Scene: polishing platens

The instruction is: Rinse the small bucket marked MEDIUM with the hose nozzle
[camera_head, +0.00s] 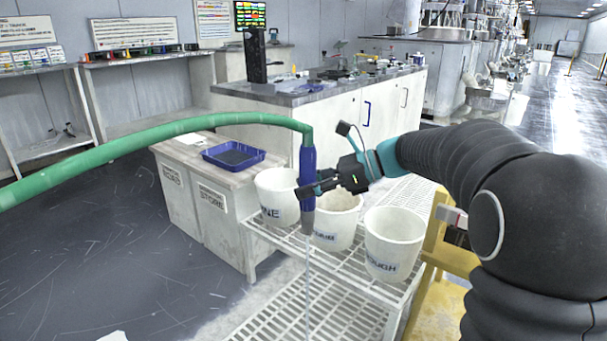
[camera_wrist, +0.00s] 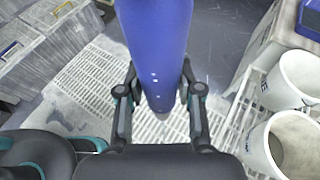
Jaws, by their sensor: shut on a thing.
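My gripper (camera_head: 310,188) is shut on the blue hose nozzle (camera_head: 308,165), which hangs upright, tip down. In the wrist view the nozzle (camera_wrist: 158,45) is between the fingers (camera_wrist: 158,100). A thin water stream (camera_head: 308,275) falls from its tip, in front of the buckets. The MEDIUM bucket (camera_head: 338,222) is the middle white one on the wire shelf, its label partly hidden by the nozzle. Its inside looks brownish. In the wrist view the MEDIUM bucket (camera_wrist: 288,148) seems to be the lower one at right, apart from the nozzle.
The FINE bucket (camera_head: 275,190) stands left of it and the ROUGH bucket (camera_head: 393,245) right, on the wire shelf (camera_head: 284,240). A lower grate (camera_head: 345,312) lies in front. The green hose (camera_head: 150,137) arches to the left. A blue tray (camera_head: 233,155) sits on a cabinet behind.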

